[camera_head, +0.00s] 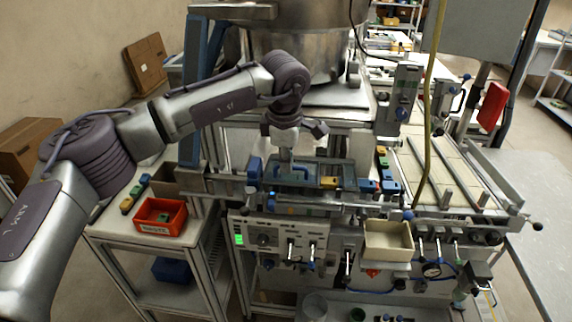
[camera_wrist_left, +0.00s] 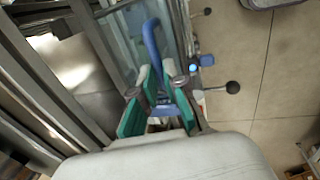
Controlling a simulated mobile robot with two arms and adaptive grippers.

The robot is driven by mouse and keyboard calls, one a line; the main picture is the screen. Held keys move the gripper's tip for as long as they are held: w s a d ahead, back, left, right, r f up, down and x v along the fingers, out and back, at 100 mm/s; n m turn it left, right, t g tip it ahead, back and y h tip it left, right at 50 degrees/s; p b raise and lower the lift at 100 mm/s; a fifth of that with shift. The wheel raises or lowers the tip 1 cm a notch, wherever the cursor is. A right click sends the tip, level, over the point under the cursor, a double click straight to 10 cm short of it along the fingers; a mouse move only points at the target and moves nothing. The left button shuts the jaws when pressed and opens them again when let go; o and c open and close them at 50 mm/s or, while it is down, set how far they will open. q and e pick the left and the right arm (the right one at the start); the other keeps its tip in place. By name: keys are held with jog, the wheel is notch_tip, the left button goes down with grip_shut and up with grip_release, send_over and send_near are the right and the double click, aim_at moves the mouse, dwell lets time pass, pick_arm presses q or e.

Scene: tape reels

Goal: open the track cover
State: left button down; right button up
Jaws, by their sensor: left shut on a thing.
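My left gripper (camera_head: 285,160) reaches down over the track on the machine's front. In the left wrist view its green-padded fingers (camera_wrist_left: 160,104) are shut on a blue handle (camera_wrist_left: 152,45), a looped bar at the edge of the clear track cover (camera_wrist_left: 122,42). In the head view the cover (camera_head: 300,173) is a see-through panel over the track, partly hidden by my wrist. I cannot tell how far it is raised. My right gripper is not in view.
Coloured blocks (camera_head: 383,165) stand at the track's right end, and several more lie on the left side table near a red bin (camera_head: 160,229). A beige bin (camera_head: 388,241) and a panel of levers (camera_head: 290,250) are in front. A steel vessel (camera_head: 300,45) stands behind.

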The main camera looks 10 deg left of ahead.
pick_arm(q)
jog(key=shift+w+r, duration=0.45)
jog(key=shift+r, duration=0.25)
jog(key=shift+w+r, duration=0.45)
jog(key=shift+r, duration=0.2)
jog(key=shift+w+r+p, duration=0.35)
jog(key=shift+w+r, duration=0.25)
jog(key=shift+r, duration=0.05)
jog(key=shift+w+r, duration=0.15)
jog(key=shift+w, duration=0.3)
jog(key=shift+a, duration=0.1)
